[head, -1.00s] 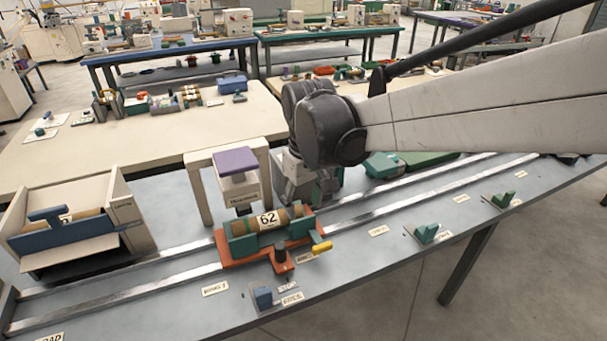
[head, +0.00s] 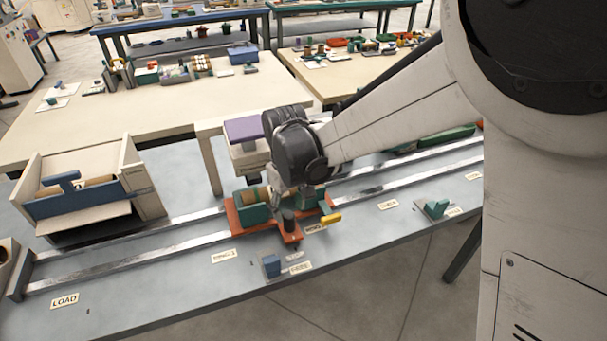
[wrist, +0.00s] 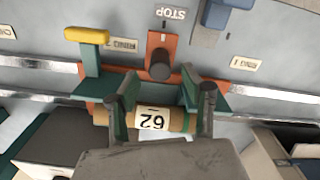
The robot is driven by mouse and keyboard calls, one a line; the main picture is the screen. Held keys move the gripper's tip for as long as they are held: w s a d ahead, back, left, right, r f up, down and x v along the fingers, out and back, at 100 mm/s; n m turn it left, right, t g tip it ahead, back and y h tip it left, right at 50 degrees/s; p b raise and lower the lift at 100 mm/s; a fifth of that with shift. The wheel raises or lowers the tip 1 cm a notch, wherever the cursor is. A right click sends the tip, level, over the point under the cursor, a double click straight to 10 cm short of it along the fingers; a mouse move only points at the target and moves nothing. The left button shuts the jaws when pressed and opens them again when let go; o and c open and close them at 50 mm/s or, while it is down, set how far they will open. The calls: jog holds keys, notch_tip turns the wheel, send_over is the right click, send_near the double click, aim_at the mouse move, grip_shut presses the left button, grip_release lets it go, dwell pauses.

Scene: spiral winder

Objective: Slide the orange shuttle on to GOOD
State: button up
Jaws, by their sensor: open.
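The orange shuttle (head: 237,227) sits on the two metal rails, beside the purple-topped stand. Its green cradle carries a brown roll marked 62, which also shows in the wrist view (wrist: 152,119). An orange tab (wrist: 170,47) with a dark upright knob (wrist: 160,66) sticks out from the shuttle's front. My gripper (head: 291,208) is over the shuttle near this knob. In the wrist view my open fingers (wrist: 158,86) are spread, with the knob appearing between them and slightly beyond; contact cannot be told. I cannot read a GOOD label in any view.
The rails (head: 375,175) run on to the upper right past a CHECK label (head: 388,204) and a green block (head: 437,208). A blue block (head: 271,265) stands on the front edge.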

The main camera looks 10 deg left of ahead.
aim_at(289, 215)
jog(key=shift+f, duration=2.35)
grip_shut()
